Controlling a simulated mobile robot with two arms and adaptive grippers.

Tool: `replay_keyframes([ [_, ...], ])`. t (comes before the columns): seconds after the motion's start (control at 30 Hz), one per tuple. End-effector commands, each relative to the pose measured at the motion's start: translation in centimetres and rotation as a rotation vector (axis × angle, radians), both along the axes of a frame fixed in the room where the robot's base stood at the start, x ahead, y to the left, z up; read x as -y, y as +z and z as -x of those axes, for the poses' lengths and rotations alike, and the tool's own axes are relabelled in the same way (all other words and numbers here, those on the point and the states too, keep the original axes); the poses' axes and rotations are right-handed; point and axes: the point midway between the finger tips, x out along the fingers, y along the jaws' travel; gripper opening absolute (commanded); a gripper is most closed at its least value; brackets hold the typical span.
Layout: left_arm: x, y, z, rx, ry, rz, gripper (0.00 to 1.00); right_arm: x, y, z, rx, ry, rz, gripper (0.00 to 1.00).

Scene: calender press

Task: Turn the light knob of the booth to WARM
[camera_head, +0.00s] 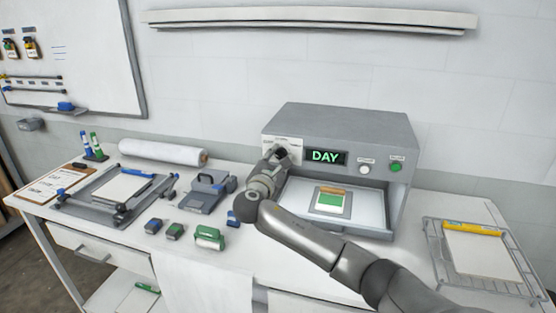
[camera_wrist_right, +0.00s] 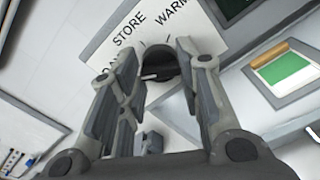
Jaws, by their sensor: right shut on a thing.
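The booth (camera_head: 340,118) is a grey box standing at the back of the table. Its lit display (camera_head: 325,157) reads DAY in green. The black light knob (camera_head: 281,152) sits on a white label plate at the left of the front panel. In the wrist view the knob (camera_wrist_right: 158,64) lies between my fingers, and the plate (camera_wrist_right: 122,32) shows STORE and WARM, with a third word partly hidden by the left finger. My right gripper (camera_head: 274,158) is shut on the knob, and its fingers (camera_wrist_right: 154,78) flank it. My left gripper is not in view.
A white button (camera_head: 364,169) and a green button (camera_head: 396,167) are right of the display. A green-and-tan sample (camera_head: 333,200) lies inside the booth. A wire rack (camera_head: 430,246) stands at right. Several small blocks, a grey device (camera_head: 206,190) and a paper roll (camera_head: 163,153) are at left.

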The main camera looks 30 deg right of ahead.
Motion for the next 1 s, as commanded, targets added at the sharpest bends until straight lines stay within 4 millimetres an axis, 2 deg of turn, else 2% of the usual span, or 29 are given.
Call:
replay_keyframes([
  [0.37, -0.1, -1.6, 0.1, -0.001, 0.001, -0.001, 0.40, 0.0, -0.4, 0.0, 0.124, -0.001, -0.109, 0.09],
  [1.0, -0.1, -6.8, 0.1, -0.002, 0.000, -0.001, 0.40, 0.0, -0.6, 0.0, 0.579, -0.001, -0.497, 0.08],
])
